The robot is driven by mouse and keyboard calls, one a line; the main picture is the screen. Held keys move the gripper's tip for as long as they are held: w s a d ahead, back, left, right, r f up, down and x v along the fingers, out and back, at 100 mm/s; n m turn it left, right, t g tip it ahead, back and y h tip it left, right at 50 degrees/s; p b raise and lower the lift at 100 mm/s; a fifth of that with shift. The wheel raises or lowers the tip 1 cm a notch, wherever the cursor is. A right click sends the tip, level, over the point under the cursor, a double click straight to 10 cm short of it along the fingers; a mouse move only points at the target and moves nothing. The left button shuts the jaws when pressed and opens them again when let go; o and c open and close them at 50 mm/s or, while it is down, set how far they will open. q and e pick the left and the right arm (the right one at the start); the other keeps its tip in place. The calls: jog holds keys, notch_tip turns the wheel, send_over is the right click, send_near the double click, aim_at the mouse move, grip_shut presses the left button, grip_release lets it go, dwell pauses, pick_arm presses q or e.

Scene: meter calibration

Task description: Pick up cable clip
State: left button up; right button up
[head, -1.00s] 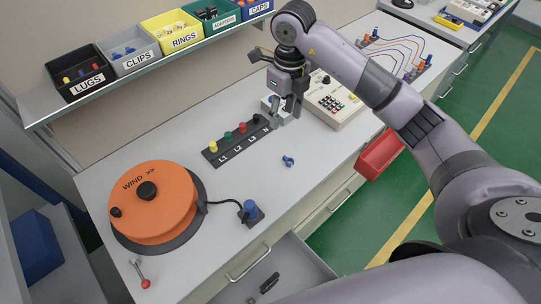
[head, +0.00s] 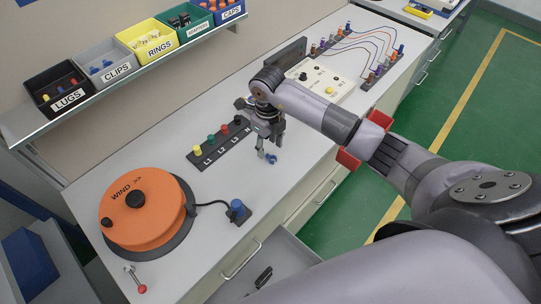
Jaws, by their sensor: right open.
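The small blue cable clip (head: 271,159) lies on the light grey worktop, right of the terminal strip and near the front edge. My right gripper (head: 266,153) points down at the clip, with its fingers open and right beside it. The fingers partly overlap the clip in the picture, and I cannot tell whether they touch it. My left gripper is not in view.
A terminal strip (head: 216,146) with coloured posts stands behind the gripper. An orange winding drum (head: 150,222) and a blue-knobbed block (head: 237,212) are to the left. A meter (head: 322,82) stands behind my arm. A drawer (head: 283,262) is open.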

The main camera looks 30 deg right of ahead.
aim_at(268, 155)
notch_tip(268, 155, down, 4)
jog(key=shift+r+p, duration=0.25)
jog(key=shift+p, duration=0.2)
jog(key=shift+f, duration=0.2)
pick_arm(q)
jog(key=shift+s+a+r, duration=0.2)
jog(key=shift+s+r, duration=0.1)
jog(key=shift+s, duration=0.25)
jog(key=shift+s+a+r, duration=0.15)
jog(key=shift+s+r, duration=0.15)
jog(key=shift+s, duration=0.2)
pick_arm(e)
jog(key=shift+c, duration=0.5)
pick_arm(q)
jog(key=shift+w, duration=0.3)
pick_arm(e)
jog(key=c, duration=0.8)
jog(key=shift+o, duration=0.2)
